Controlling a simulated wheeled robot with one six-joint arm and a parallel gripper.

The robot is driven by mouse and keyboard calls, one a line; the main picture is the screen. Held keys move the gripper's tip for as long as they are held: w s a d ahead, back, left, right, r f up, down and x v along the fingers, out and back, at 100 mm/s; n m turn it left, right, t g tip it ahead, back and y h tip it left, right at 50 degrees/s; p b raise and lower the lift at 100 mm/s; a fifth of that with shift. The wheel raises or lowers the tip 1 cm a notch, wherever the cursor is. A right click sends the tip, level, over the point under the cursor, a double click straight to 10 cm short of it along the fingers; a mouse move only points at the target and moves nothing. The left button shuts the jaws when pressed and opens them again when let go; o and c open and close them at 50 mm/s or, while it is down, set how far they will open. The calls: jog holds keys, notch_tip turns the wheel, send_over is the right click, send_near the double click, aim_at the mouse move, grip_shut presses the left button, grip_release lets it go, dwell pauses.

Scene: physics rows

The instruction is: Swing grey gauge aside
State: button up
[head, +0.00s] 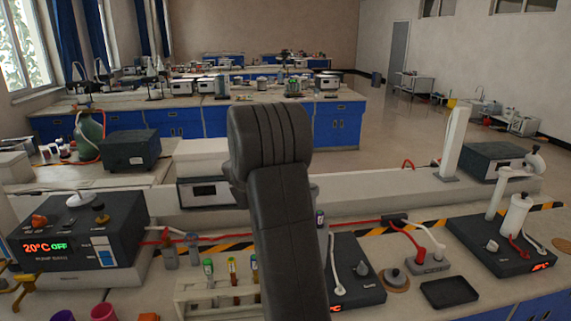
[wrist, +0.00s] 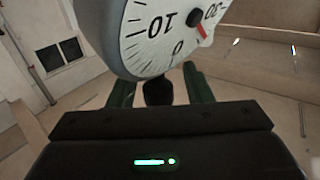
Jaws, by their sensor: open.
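The grey gauge (wrist: 160,35) fills the upper middle of the wrist view, close to the camera. It has a white dial with black numbers, a dark hub and a red needle, and its top is cut off by the frame. A short black stem or neck (wrist: 158,92) shows below the dial. My gripper (wrist: 159,86) is open, with one green finger on each side of the dark stem. I cannot tell whether either finger touches it. In the head view my dark arm covers the middle, and neither the gauge nor my gripper can be made out.
A bench carries a dark unit with a red and green display (head: 75,245) at left, a rack of tubes (head: 220,290) and a hotplate (head: 353,270) near the middle, and another dark plate unit (head: 495,245) at right. Red tubing crosses the bench. Open floor (head: 400,135) lies behind.

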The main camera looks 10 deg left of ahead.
jog(key=b+v, duration=0.2)
jog(key=v, duration=1.1)
jog(key=shift+s+b, duration=0.2)
jog(key=shift+b, duration=0.1)
jog(key=shift+w, duration=0.1)
jog(key=p+x, duration=0.2)
jog(key=x, duration=1.1)
jog(key=shift+w+p, duration=0.3)
jog(key=shift+p, duration=0.05)
